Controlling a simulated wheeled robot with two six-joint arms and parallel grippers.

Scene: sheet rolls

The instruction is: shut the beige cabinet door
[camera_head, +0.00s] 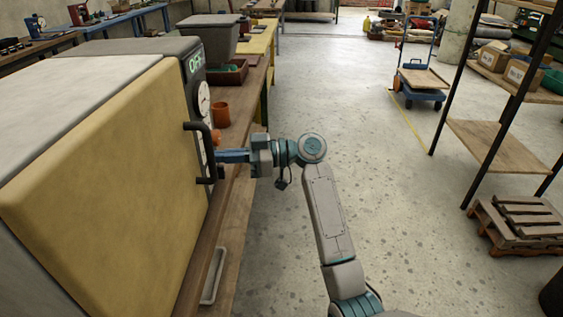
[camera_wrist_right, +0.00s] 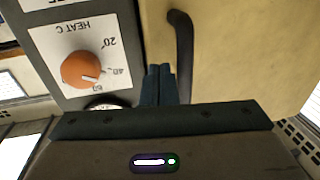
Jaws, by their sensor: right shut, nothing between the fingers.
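The beige cabinet door (camera_head: 105,175) fills the left of the head view, on the front of a grey cabinet (camera_head: 60,85). It also shows at the upper right of the wrist view (camera_wrist_right: 240,50). It looks closed or nearly closed; I cannot tell whether a small gap is left. Its black bar handle (camera_head: 205,140) stands upright near the control panel side and also shows in the wrist view (camera_wrist_right: 184,50). My right gripper (camera_head: 222,156) is shut and empty, its fingers (camera_wrist_right: 158,85) beside the handle, on the panel side. I cannot tell whether they touch. My left gripper is out of view.
The control panel (camera_wrist_right: 85,30) carries an orange knob (camera_wrist_right: 84,70) and a dial (camera_head: 204,99). An orange cup (camera_head: 221,114) stands on the wooden bench behind the gripper. A long tray (camera_head: 214,278) lies nearer. The floor (camera_head: 400,200) to the right is open, with shelving beyond.

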